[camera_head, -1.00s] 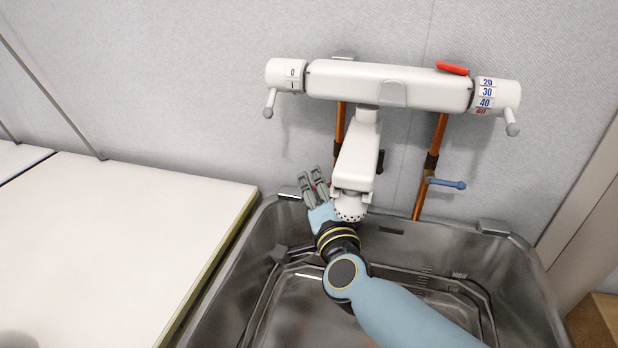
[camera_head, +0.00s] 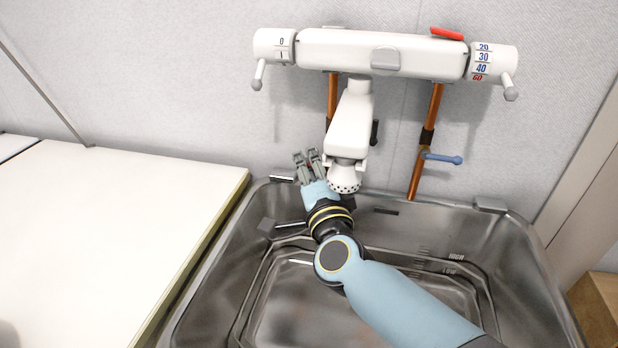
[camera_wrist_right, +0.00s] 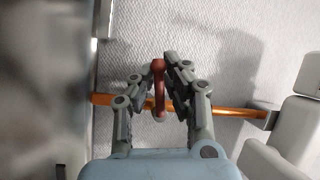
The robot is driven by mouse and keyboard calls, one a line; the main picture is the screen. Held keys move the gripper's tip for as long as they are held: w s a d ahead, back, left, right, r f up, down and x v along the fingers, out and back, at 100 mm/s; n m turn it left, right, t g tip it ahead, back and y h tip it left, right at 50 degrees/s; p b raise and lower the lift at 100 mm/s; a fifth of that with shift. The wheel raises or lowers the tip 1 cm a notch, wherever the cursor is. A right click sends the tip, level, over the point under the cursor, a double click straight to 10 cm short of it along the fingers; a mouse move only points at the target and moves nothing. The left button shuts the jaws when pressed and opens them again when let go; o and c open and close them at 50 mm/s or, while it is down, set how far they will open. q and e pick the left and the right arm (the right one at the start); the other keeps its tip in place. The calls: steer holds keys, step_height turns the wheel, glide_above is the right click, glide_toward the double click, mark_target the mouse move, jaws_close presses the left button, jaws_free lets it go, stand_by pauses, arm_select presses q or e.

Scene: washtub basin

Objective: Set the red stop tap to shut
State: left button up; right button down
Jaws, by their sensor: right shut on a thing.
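The red stop tap (camera_wrist_right: 159,88) shows in the right wrist view as a slim dull-red lever. It lies across the copper pipe (camera_wrist_right: 228,112) in that picture. My right gripper (camera_wrist_right: 162,78) has its two jointed fingers closed on either side of the lever. In the head view my right gripper (camera_head: 308,165) is at the back left of the basin, just left of the white spout (camera_head: 350,125), near the left copper pipe (camera_head: 333,98). The red stop tap is hidden there. My left gripper is not in view.
A white mixer bar (camera_head: 330,50) with a red lever (camera_head: 447,33) hangs above. A blue stop tap (camera_head: 443,159) is on the right pipe. The steel basin (camera_head: 510,235) lies below, with a white worktop (camera_head: 90,230) to its left.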

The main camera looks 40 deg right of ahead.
steer(key=shift+f+m+t+h+b, duration=0.15)
steer(key=shift+m+t+h+b, duration=0.15)
steer(key=shift+m+b, duration=0.75)
steer(key=shift+r+m+b, duration=0.25)
steer(key=shift+r+b, duration=0.05)
steer(key=shift+b, duration=0.15)
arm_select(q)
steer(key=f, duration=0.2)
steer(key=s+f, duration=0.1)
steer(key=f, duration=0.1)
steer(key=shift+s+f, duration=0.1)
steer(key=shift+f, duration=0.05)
arm_select(e)
steer(key=shift+r, duration=0.15)
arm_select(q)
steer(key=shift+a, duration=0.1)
arm_select(e)
steer(key=c, duration=1.3)
jaws_free()
steer(key=shift+c, duration=0.2)
steer(key=shift+s+a, duration=0.15)
steer(key=shift+s, duration=0.05)
steer(key=v, duration=0.7)
